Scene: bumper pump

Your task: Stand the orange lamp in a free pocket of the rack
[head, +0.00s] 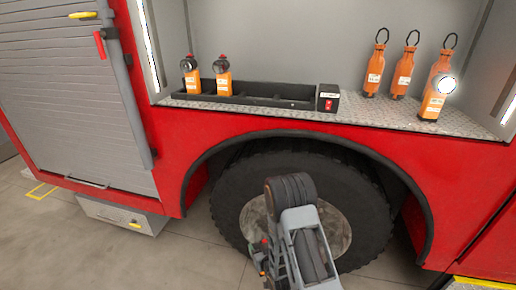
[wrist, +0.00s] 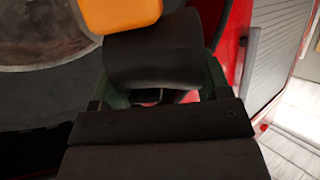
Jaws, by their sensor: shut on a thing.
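My gripper (head: 262,257) is low in front of the wheel, below the shelf, and is small and partly hidden by my arm in the head view. In the wrist view, a plain orange piece (wrist: 120,14) shows at the top edge beyond the dark jaw parts. It looks like part of the orange lamp that my gripper is shut on; most of it is hidden. The black rack (head: 265,101) lies on the shelf. Two orange lamps, a left one (head: 191,78) and a right one (head: 223,77), stand in its left pockets. The pockets to their right look empty.
A black box with a red switch (head: 327,98) adjoins the rack's right end. The wheel (head: 345,190) and red arch are behind my arm.

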